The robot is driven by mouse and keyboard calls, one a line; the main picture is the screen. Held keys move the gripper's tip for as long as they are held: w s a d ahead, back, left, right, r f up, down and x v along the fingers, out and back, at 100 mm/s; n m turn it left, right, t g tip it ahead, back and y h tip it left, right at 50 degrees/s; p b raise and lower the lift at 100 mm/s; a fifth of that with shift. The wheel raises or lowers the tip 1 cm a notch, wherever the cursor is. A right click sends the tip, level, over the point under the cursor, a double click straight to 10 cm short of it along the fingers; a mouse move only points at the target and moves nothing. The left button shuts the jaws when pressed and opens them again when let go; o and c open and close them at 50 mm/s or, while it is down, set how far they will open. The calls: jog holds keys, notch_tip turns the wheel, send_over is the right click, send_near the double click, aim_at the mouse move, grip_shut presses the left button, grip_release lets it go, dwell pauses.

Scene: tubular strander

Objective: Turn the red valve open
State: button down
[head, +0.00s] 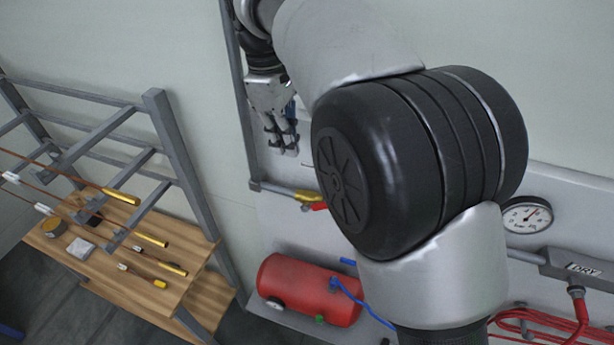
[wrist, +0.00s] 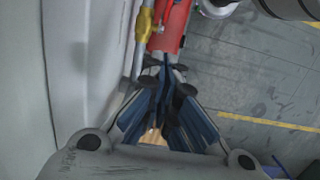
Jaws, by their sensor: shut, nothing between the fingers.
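The red valve handle (head: 320,206) shows as a small red piece beside a yellow fitting (head: 306,195) on a grey wall pipe. My arm hides what lies to its right. My gripper (head: 283,148) is shut and empty, pointing down above the fitting and apart from it in the head view. In the wrist view my gripper (wrist: 166,85) has its dark fingertips together, and the yellow fitting (wrist: 145,24) is beyond them. Red shows beside the fitting there; I cannot tell how much of it is handle and how much is tank.
A red tank (head: 310,288) with a blue hose is below. A round gauge (head: 527,215) and a box marked DRY (head: 580,268) are at right. A metal rack (head: 170,140) and a wooden shelf (head: 120,260) with rods stand left. Grey floor (wrist: 240,80) shows in the wrist view.

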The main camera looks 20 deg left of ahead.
send_near(307, 206)
notch_tip(307, 206, down, 2)
jog(key=shift+d+f+b, duration=0.15)
jog(key=shift+f+b, duration=0.05)
jog(key=shift+b, duration=0.2)
jog(key=shift+d+f, duration=0.3)
jog(key=shift+d, duration=0.1)
jog(key=d+y+b, duration=0.1)
jog(key=y+b, duration=0.1)
jog(key=b, duration=0.1)
jog(key=d+f+y+b, duration=0.1)
jog(key=d+y+b, duration=0.1)
jog(key=b, duration=0.2)
jog(key=shift+s+d+f, duration=0.1)
jog(key=shift+s, duration=0.05)
jog(key=y+b, duration=0.1)
jog(key=b, duration=0.2)
jog(key=shift+d+f+t+y, duration=0.3)
jog(key=shift+d+f, duration=0.1)
jog(key=d+f+y+b, duration=0.1)
jog(key=y+b, duration=0.1)
jog(key=b, duration=0.2)
jog(key=shift+d, duration=0.25)
jog(key=shift+s+d+f+b, duration=0.15)
jog(key=shift+d+f+b, duration=0.35)
jog(key=shift+b, duration=0.8)
jog(key=shift+r, duration=0.1)
